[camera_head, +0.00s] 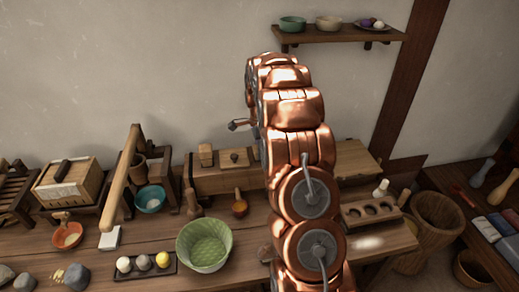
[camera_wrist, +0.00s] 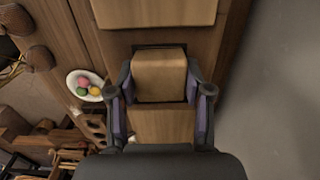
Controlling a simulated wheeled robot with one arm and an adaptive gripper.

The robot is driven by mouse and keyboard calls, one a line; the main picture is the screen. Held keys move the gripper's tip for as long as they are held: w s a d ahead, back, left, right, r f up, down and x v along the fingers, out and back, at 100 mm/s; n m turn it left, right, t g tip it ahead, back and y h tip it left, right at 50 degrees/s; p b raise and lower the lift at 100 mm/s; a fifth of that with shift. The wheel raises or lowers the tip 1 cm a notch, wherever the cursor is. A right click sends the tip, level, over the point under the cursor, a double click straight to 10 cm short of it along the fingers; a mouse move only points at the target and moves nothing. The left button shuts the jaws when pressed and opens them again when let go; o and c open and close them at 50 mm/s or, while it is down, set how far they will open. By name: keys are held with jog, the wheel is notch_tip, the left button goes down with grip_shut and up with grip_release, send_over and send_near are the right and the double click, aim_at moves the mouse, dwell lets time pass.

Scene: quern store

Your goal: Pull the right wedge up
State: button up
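The right wedge (camera_wrist: 159,72) is a pale wooden block standing in a dark slot of the wooden press (camera_wrist: 210,40), shown in the wrist view. My gripper (camera_wrist: 160,88) has one finger on each side of the wedge. The fingers are spread, with what look like narrow gaps to its sides; contact is hard to judge. In the head view my arm hides the right wedge and gripper. The press body (camera_head: 220,183) shows left of my arm, with the left wedge (camera_head: 205,152) upright in it and a knobbed middle board (camera_head: 234,159).
A green bowl (camera_head: 204,246), a tray of balls (camera_head: 146,264) and a wooden mallet-like pole (camera_head: 121,180) stand left of my arm. A holed wooden block (camera_head: 371,210) is at the right. A wall shelf (camera_head: 340,37) with bowls hangs above. A plate of coloured balls (camera_wrist: 85,85) lies left of my gripper.

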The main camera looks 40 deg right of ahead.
grip_shut()
jog(key=shift+w+r+b, duration=0.1)
jog(key=shift+r+b, duration=0.45)
jog(key=shift+r, duration=1.2)
jog(key=shift+o, duration=1.3)
grip_release()
jog(key=o, duration=0.3)
